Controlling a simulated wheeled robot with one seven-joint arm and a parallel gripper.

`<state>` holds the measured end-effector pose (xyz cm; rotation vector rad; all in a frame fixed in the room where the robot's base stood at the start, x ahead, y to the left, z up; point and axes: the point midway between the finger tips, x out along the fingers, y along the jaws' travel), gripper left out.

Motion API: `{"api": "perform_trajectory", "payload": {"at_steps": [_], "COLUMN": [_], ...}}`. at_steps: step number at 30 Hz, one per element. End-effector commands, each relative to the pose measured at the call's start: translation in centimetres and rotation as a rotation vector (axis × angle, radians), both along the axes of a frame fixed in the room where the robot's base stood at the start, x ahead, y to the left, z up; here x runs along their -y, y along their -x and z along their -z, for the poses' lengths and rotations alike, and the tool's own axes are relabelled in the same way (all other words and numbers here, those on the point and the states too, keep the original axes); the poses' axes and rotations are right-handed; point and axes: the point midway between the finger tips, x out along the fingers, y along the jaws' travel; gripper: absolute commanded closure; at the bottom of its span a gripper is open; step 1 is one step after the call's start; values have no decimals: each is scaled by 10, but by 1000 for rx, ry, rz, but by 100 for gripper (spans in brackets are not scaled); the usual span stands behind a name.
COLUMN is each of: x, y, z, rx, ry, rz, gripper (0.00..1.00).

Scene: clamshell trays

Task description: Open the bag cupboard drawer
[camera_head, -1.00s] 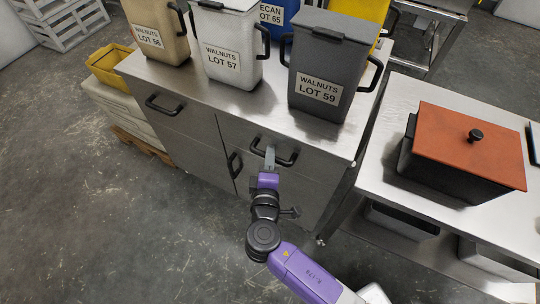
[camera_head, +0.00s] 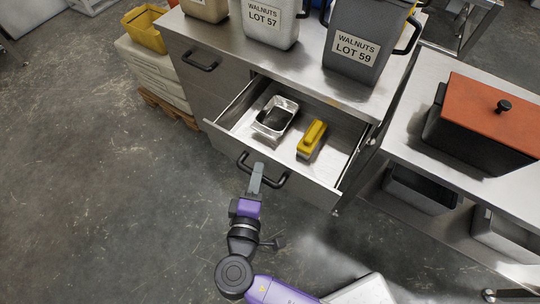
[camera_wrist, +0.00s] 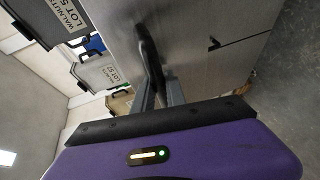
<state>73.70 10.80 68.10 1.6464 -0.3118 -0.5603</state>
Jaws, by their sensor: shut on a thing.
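The bag cupboard drawer (camera_head: 334,196) is the right-hand drawer of the steel cupboard, and it stands well open in the head view. Its black bar handle (camera_head: 270,178) is on the front panel. My gripper (camera_head: 257,170) is shut on this handle, at its middle-left. In the wrist view the handle (camera_wrist: 150,55) runs between the fingers of my gripper (camera_wrist: 160,92).
Lidded bins, among them a grey Walnuts Lot 59 bin (camera_head: 348,65), stand on the cupboard top. A closed left drawer (camera_head: 212,75) is beside the open one. A steel table (camera_head: 408,128) with an orange-lidded black box (camera_head: 480,145) stands right.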

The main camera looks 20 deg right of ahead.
Motion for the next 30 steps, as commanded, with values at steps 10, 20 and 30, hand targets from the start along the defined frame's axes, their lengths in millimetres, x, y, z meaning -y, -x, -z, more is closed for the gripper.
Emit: {"api": "perform_trajectory", "payload": {"at_steps": [10,20,30], "x": [-39,-45,-44], "y": [28,33,33], "z": [1,1,1], "rx": [-2,-3,-3], "ry": [0,0,0], "rz": [0,2,2], "gripper": [100,100,62]}}
